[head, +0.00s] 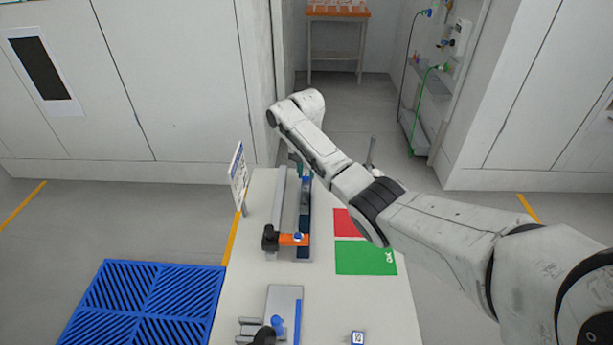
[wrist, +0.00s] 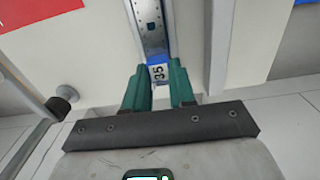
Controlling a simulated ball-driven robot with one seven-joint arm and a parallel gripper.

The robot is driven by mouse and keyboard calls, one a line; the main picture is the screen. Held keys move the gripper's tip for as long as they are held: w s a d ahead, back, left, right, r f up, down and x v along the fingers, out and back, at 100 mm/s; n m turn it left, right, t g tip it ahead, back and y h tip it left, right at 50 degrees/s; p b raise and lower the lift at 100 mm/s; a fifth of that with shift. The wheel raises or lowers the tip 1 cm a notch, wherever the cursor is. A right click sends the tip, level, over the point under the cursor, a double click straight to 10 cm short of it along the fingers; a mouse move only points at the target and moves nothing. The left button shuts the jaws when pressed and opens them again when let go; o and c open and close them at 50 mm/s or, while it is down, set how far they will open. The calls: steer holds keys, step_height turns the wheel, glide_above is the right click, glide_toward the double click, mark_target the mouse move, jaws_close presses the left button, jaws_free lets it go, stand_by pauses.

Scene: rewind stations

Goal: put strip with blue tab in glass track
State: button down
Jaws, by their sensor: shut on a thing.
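My gripper (wrist: 158,90) has green fingers, shut on the end of a strip with a blue-and-white tab (wrist: 158,72) marked 35. The grey metallic strip (wrist: 150,25), with small dots, runs away from the fingers to the top of the wrist view. In the head view my arm covers most of the gripper, at the far end of the table. A long dark-blue track (head: 304,225) runs towards me from there, in line with the strip. I cannot tell whether the strip rests in it or is above it, nor whether it is the glass one.
A light grey rail (head: 280,218) runs left of the track. Red (head: 346,221) and green (head: 365,259) mats lie to the right. A sign (head: 239,177) stands left. A grey fixture (head: 284,300) sits nearer me.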

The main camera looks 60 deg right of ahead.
steer(key=shift+s+f, duration=0.1)
steer(key=shift+f, duration=0.95)
steer(key=shift+f+b, duration=0.3)
steer(key=shift+f, duration=0.3)
steer(key=c, duration=0.9)
jaws_free()
steer(key=shift+a+f, duration=0.1)
steer(key=shift+c, duration=0.2)
steer(key=shift+s, duration=0.1)
steer(key=shift+s+f, duration=0.15)
step_height(320, 180, up, 14)
steer(key=shift+w, duration=0.3)
steer(key=shift+f, duration=0.1)
